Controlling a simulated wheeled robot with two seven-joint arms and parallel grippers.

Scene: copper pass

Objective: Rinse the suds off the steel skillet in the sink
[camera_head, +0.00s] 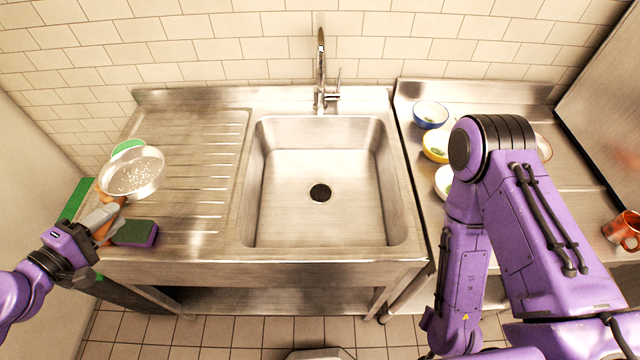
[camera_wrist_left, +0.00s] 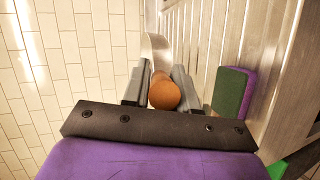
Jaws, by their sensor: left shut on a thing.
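The steel skillet (camera_head: 132,173) is at the left over the ribbed drainboard, with white suds in its pan. My left gripper (camera_head: 108,214) is shut on its brown handle, which shows between the fingers in the left wrist view (camera_wrist_left: 164,92). I cannot tell whether the skillet touches the drainboard. The sink (camera_head: 320,205) is empty, with a dark drain in its floor. The faucet (camera_head: 321,70) stands behind it, and no water shows. My right arm comes in at the right, and its gripper is out of view.
A green and purple sponge (camera_head: 135,233) lies on the drainboard near the skillet's handle. A green item (camera_head: 127,146) is partly hidden behind the skillet. Several bowls, one of them blue (camera_head: 430,114), and a reddish mug (camera_head: 622,231) stand on the right counter. The drainboard's middle is clear.

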